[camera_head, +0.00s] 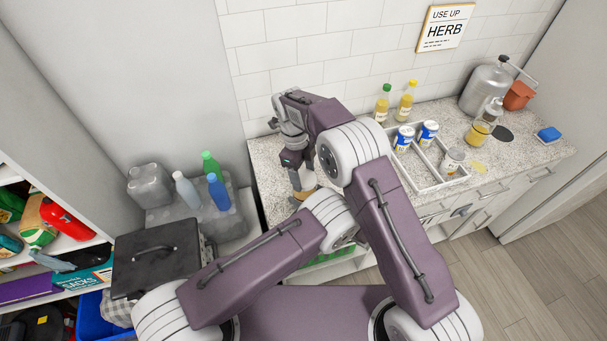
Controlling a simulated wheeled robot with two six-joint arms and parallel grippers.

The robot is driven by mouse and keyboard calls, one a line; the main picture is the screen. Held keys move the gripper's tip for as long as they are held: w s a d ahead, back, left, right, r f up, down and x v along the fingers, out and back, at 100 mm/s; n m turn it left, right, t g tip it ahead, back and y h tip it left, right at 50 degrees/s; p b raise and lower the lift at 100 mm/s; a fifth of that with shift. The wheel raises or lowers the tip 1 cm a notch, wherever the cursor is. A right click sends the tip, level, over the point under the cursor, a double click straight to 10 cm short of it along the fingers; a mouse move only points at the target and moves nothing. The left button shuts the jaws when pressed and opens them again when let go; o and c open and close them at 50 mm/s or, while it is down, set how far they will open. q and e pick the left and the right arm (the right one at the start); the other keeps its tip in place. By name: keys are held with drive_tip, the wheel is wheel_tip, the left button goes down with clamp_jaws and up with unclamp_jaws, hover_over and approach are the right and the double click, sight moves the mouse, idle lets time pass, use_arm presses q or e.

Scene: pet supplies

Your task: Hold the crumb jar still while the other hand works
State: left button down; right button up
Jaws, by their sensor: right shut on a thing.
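My right gripper (301,183) points down over the left end of the speckled counter (267,160). It is shut on a small tan thing (305,192), of which only a little shows below the fingers. This may be the crumb jar, but my own arms hide most of it and I cannot tell. My left arm reaches in from the left, and its far end is hidden behind my right arm. My left gripper is not in view.
A white divided tray (428,180) holds two cans (404,138) and a jar (452,160). Two bottles (382,103) stand behind it. A yellow-filled jar (478,133), a metal canister (484,88) and a blue sponge (548,134) are at right. A black case (157,258) is at lower left.

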drive_tip(key=m, duration=0.5)
drive_tip(key=shift+d+g+y, duration=0.1)
drive_tip(key=shift+g+y, duration=0.2)
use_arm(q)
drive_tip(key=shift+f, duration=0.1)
use_arm(e)
drive_tip(key=o, duration=1.3)
drive_tip(key=shift+r, duration=2.25)
drive_tip(key=shift+c, duration=0.3)
